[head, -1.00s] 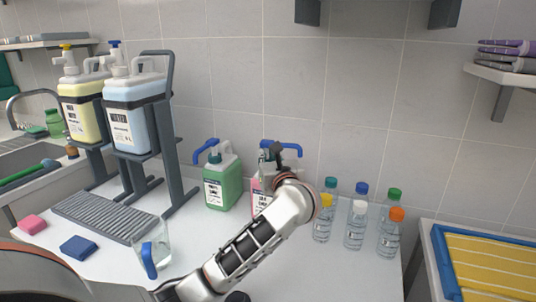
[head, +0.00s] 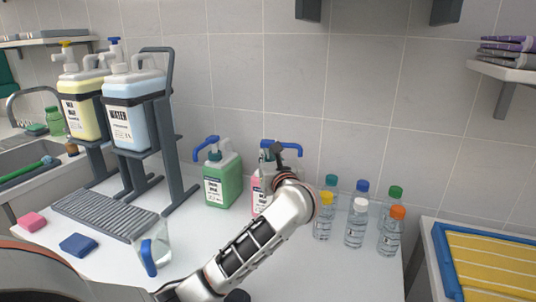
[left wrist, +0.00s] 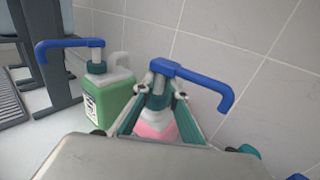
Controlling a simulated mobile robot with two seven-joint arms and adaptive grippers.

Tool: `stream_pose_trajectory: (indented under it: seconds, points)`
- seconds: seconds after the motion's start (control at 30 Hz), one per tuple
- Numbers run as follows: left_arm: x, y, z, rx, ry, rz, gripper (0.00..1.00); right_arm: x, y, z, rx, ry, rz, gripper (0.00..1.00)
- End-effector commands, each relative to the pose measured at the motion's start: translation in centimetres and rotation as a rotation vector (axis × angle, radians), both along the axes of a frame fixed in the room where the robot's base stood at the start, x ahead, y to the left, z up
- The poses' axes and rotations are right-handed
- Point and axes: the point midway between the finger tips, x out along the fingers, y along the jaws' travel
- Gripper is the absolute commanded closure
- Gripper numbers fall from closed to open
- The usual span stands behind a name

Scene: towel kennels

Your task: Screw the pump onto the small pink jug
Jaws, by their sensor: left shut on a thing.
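The small pink jug (head: 257,201) stands on the white counter near the tiled wall, mostly hidden behind my left arm in the head view. Its pink body also shows between the fingers in the left wrist view (left wrist: 158,129). The pump has a blue head and spout (head: 285,144) and sits upright above the jug's mouth; in the left wrist view its spout (left wrist: 205,79) points right. My left gripper (head: 270,154) is shut on the pump below the blue head, from above the jug. Whether the threads are engaged is hidden. My right gripper is not in view.
A green jug (head: 222,184) with a blue pump stands close left of the pink jug. Several small clear bottles (head: 356,226) stand to the right. A dark rack (head: 170,135) holds large jugs at the left.

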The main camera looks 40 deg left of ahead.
Motion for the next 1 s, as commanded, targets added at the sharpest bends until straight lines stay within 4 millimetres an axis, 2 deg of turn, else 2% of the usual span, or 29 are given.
stream_pose_trajectory:
  seconds: [1.0]
  points:
    - [-0.01,0.04,-0.96,-0.001,0.001,0.001,1.00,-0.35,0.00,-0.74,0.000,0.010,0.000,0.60]
